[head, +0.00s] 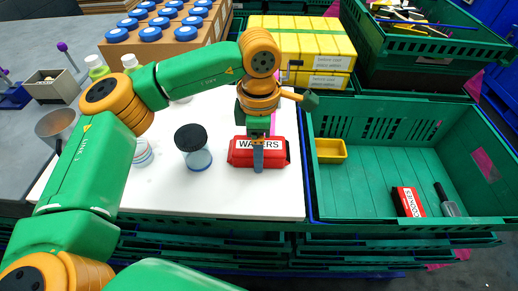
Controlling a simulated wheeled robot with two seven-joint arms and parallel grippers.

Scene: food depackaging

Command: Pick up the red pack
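A red pack (240,156) with a white label, lettered something like "WAFERS", lies on the white board in the head view. My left gripper (258,158) points down over its middle, with one grey finger in front of the pack's near face, covering part of the label. The other finger is hidden, so I cannot tell whether the gripper is closed on the pack. A second, smaller red pack (408,202), with a white label, stands in the green crate at right. My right gripper is not in view.
A jar with a black lid (194,146) stands left of the wafer pack. The green crate (365,200) also holds a yellow tub (331,151) and a dark-topped bottle (447,203). Yellow boxes (322,48) stand behind. The board's front strip (240,200) is clear.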

